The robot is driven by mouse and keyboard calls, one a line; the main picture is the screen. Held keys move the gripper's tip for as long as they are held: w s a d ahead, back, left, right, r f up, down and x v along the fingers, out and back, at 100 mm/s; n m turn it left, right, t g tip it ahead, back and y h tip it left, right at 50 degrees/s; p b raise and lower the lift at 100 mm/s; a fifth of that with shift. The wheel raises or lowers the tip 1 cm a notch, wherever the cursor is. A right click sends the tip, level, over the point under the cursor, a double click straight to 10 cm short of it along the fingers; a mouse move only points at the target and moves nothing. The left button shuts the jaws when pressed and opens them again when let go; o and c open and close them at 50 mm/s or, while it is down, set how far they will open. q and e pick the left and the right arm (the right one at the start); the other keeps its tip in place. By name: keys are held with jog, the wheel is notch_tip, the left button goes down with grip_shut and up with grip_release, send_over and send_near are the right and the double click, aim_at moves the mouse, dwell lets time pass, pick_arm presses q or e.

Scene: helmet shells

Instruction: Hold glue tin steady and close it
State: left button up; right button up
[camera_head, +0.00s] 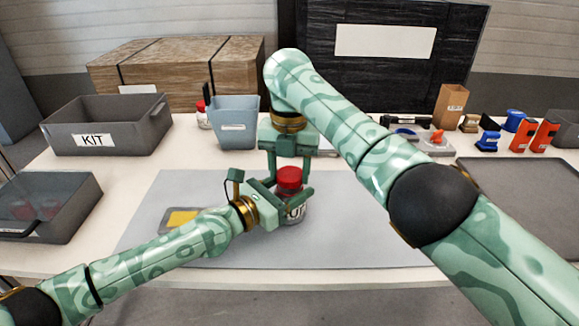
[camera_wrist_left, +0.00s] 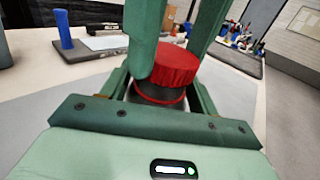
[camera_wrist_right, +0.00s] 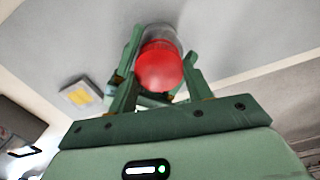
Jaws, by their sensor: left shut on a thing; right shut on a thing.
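The glue tin (camera_head: 295,213) stands on the grey mat, with a dark label and a red lid (camera_head: 289,177) at its top. My left gripper (camera_head: 290,206) reaches in from the left, shut on the tin's body. My right gripper (camera_head: 289,172) points down from above, shut on the lid. The left wrist view shows the lid (camera_wrist_left: 172,66) between the right gripper's fingers, with a thin red ring below it; whether the lid is fully seated cannot be told. In the right wrist view the lid (camera_wrist_right: 160,66) fills the jaws. The fingers partly hide the tin.
A grey pad with a yellow patch (camera_head: 182,218) lies left of the tin on the mat (camera_head: 350,245). A KIT bin (camera_head: 108,125), a lower grey bin (camera_head: 45,205) and a blue-grey bin (camera_head: 234,122) stand left and behind. Clamps (camera_head: 546,136) and an empty tray (camera_head: 520,190) are right.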

jog(key=shift+f, duration=0.55)
pick_arm(q)
grip_shut()
pick_arm(e)
jog(key=o, duration=0.6)
jog(key=shift+c, duration=0.2)
jog(key=o, duration=0.4)
jog(key=shift+r, duration=2.25)
jog(key=o, duration=0.5)
pick_arm(q)
jog(key=o, duration=1.5)
grip_release()
jog(key=shift+c, duration=0.2)
pick_arm(e)
jog(key=shift+o, duration=0.2)
